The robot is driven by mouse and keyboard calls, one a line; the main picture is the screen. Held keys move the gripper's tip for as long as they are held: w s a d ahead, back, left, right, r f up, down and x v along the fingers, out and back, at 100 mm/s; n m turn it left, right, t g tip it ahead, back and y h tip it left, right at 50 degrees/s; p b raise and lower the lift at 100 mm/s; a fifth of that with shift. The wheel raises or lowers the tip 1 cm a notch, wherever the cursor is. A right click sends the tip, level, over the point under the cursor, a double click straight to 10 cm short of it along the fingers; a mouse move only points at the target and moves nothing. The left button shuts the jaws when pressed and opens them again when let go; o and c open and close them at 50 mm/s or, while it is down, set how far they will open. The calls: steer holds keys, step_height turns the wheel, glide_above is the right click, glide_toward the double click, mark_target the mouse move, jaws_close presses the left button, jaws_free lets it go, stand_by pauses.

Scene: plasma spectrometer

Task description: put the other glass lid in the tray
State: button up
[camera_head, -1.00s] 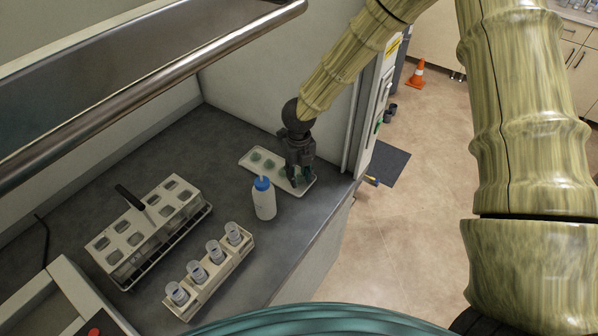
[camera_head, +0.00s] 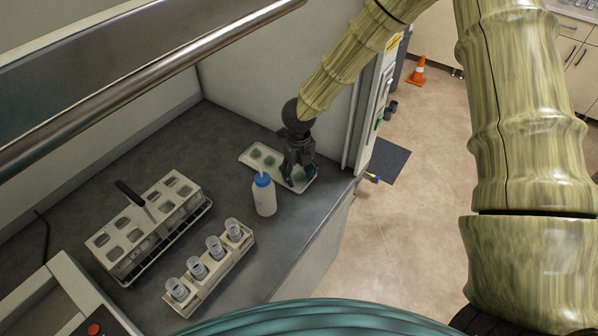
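The fingers look spread apart. A greenish glass lid (camera_head: 298,174) shows between and behind them, low in the tray; the fingers partly hide it.
A white bottle with a blue cap (camera_head: 264,197) stands just in front of the tray, close to my gripper. A rack with several capped vials (camera_head: 212,265) and a larger handled rack (camera_head: 150,225) stand to the left. A metal bar (camera_head: 150,85) crosses the upper left.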

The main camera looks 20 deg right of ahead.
mark_target(300, 172)
steer(key=shift+s+d+f, duration=0.1)
steer(key=shift+d+f, duration=0.05)
steer(key=shift+f, duration=0.05)
steer(key=shift+d+r, duration=0.1)
steer(key=shift+r, duration=0.85)
step_height(300, 172, up, 11)
steer(key=b, duration=0.2)
steer(key=shift+r, duration=0.2)
